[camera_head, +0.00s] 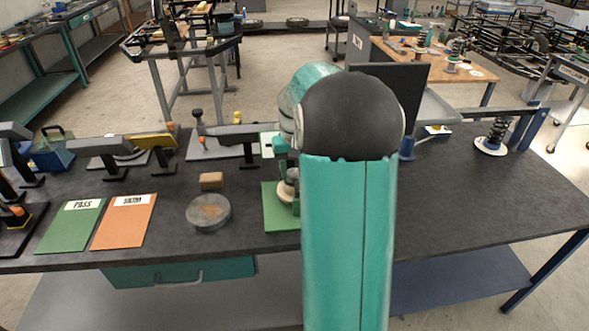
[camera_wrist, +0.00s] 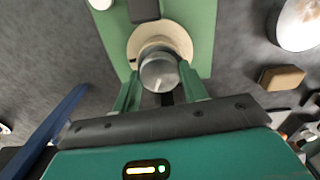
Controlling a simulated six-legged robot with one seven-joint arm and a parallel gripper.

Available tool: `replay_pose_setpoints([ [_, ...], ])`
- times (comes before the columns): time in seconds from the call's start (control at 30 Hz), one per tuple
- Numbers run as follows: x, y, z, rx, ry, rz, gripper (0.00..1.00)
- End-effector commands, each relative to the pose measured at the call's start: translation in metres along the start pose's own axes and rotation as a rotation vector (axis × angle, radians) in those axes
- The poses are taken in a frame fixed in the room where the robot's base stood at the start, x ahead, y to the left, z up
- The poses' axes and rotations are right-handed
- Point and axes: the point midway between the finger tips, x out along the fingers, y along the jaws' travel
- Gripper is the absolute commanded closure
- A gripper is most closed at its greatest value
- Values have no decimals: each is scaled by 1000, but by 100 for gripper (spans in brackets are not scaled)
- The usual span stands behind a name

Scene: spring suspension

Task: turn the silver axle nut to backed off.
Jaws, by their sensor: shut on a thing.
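The silver axle nut (camera_wrist: 159,73) is a round grey cap with a pale line mark on its top face. It sits on a cream disc (camera_wrist: 176,38) on a green board (camera_wrist: 202,20). My gripper (camera_wrist: 160,88) has its two green fingers on either side of the nut, shut on it. In the head view, the green board (camera_head: 272,208) and the cream disc (camera_head: 286,192) show just left of my arm, which hides much of them and my gripper.
A round grey tin (camera_head: 208,213) and a brown block (camera_head: 211,181) stand left of the board. Green PASS (camera_head: 70,228) and orange SHIM (camera_head: 124,222) cards lie farther left. A coil spring (camera_head: 495,135) stands at the right. The bench right of my arm is mostly clear.

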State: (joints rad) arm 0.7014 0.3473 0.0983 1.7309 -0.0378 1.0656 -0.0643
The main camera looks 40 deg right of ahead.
Motion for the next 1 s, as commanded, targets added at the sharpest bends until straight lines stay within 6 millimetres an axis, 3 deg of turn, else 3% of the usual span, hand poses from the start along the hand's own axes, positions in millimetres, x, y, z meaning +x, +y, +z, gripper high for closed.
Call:
replay_pose_setpoints([
  [0.5,-1,0,0,-350,1,1,80],
  [1.0,-1,0,0,-415,2,1,80],
])
